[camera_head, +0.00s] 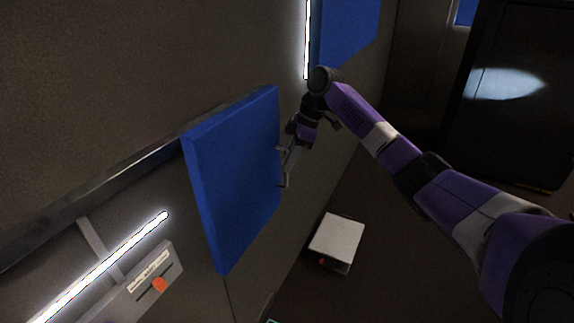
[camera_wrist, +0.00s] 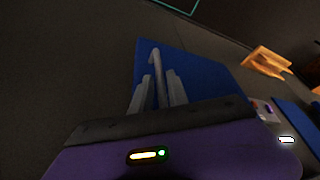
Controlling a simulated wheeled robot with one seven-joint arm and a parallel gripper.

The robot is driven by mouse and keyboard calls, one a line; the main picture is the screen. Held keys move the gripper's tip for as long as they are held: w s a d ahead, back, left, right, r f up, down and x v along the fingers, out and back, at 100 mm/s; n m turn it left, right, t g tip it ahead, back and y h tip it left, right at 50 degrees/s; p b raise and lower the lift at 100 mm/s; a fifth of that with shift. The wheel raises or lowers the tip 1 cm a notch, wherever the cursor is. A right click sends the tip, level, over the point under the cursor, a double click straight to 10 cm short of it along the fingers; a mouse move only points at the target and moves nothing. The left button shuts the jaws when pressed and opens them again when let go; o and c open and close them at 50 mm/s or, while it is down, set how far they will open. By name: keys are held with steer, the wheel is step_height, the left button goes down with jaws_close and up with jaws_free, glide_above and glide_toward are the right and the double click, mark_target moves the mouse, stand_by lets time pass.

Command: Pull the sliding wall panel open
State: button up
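The sliding wall panel is a blue slab (camera_head: 232,180) standing out from the wall below a metal rail. A thin grey handle (camera_head: 286,182) shows at its right edge. In the wrist view, the blue panel (camera_wrist: 205,75) lies beyond my fingers, and the handle (camera_wrist: 155,58) rises between them. My gripper (camera_head: 285,155) is at the handle by the panel's right edge. In the wrist view, my gripper (camera_wrist: 161,85) has one finger on each side of the handle. I cannot tell whether the fingers press on it.
A second blue panel (camera_head: 346,28) is higher on the wall. A lit strip (camera_head: 105,264) and a grey box with an orange part (camera_head: 158,284) are at lower left. A white-topped box (camera_head: 337,238) sits on the floor below my arm. A dark cabinet (camera_head: 510,100) stands at right.

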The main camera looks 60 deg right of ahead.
steer(key=v, duration=0.6)
steer(key=shift+r+b, duration=0.2)
steer(key=shift+b, duration=0.2)
